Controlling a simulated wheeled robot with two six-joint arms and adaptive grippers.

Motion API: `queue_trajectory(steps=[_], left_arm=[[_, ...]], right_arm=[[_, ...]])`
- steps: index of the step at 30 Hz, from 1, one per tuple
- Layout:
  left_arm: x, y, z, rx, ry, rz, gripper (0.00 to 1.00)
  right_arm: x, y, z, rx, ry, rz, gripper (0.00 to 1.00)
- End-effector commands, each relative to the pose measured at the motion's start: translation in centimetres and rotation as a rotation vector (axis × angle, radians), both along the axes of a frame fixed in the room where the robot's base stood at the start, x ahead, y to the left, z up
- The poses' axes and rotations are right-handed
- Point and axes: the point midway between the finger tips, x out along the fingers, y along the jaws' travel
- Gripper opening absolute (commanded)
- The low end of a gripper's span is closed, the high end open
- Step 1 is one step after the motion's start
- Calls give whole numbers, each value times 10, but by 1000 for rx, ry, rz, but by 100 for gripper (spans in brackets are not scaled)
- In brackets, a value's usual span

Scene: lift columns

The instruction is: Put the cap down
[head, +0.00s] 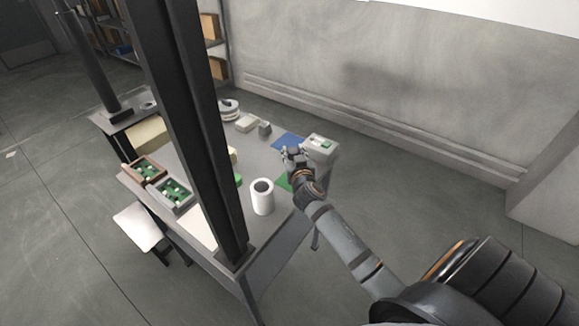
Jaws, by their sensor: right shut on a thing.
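My right gripper (291,154) reaches in from the lower right over the right end of the grey table (259,157). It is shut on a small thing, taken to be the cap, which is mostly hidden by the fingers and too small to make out. The gripper shows between a blue mat (287,140) and a green mat (284,182); its height above the table is hard to tell. A white open-topped jar (263,200) stands upright to the gripper's lower left. My left gripper is not in view.
A pale box (319,144) with a green patch is close right of the gripper. A dark post (203,130) crosses the table and hides part of it. Trays with green boards (168,192) lie at left. Small grey blocks (247,123) sit at the back.

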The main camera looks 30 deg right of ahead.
Motion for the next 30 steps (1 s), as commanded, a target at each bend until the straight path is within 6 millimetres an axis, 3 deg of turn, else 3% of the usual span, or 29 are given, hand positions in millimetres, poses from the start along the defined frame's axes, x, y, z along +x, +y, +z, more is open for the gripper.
queue_trajectory(steps=[2,4,8,12,14,18,21,26,30], left_arm=[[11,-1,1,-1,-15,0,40],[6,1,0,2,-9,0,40],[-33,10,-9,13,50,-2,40],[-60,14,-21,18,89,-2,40],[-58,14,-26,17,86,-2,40],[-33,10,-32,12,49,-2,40],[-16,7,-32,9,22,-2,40],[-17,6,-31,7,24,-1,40],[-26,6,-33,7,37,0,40]], right_arm=[[0,0,-1,-1,0,1,16],[-1,2,-1,1,1,2,16],[-16,25,-5,8,2,21,16],[-54,63,-1,17,3,40,16],[-72,73,6,16,1,36,16],[-107,79,22,7,3,11,16],[-118,78,30,-2,3,-1,16],[-118,77,32,-10,4,-1,16],[-99,65,23,-17,4,1,16]])
